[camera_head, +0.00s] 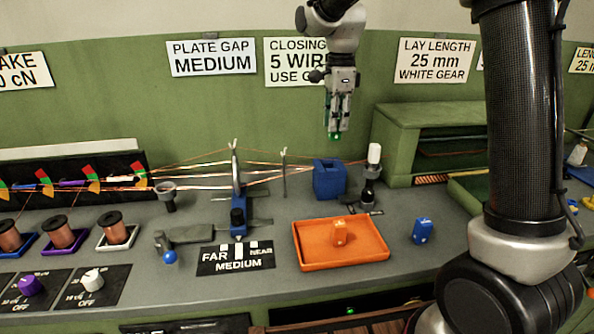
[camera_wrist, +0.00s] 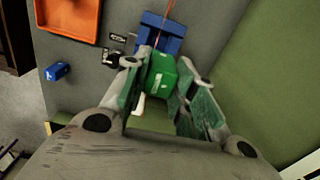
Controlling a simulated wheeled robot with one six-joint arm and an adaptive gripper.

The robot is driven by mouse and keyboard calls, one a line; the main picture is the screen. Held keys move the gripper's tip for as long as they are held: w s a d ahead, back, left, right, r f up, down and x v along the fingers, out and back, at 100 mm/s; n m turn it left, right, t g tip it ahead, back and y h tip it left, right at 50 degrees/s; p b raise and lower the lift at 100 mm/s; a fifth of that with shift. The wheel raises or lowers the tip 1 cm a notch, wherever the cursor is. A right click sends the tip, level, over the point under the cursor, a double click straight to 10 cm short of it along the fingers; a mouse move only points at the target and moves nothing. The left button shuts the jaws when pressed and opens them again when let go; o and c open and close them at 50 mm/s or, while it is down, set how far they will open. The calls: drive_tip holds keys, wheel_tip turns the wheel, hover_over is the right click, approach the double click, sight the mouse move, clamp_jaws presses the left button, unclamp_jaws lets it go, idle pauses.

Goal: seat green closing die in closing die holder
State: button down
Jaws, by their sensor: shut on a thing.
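My gripper (camera_head: 339,122) is shut on the green closing die (camera_head: 335,135), well above the bench at the back. In the wrist view the green die (camera_wrist: 160,73) sits between the two fingers of my gripper (camera_wrist: 162,88). The blue block (camera_head: 329,181), which looks like the closing die holder, stands on the bench below the die. The copper wires run to it. In the wrist view the blue holder (camera_wrist: 164,36) shows just beyond the die, partly hidden by it. The die is apart from the holder. The holder's seat is not clear.
An orange tray (camera_head: 304,260) holds an orange die (camera_head: 339,233). A blue die (camera_head: 423,230) lies on the bench to its right. A black post with a white top (camera_head: 374,155) stands close right of the holder. A green cabinet (camera_head: 408,150) is further right. Taut wires cross at left.

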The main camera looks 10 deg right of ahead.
sight(331, 140)
drive_tip(key=shift+w+a+r, duration=0.1)
drive_tip(key=shift+a+r, duration=0.1)
drive_tip(key=shift+a, duration=0.3)
drive_tip(key=f, duration=0.5)
drive_tip(key=shift+s+f, duration=0.2)
drive_tip(key=shift+f, duration=2.2)
drive_tip(key=shift+f, duration=0.1)
drive_tip(key=c, duration=1.2)
unclamp_jaws()
drive_tip(key=shift+o, duration=0.2)
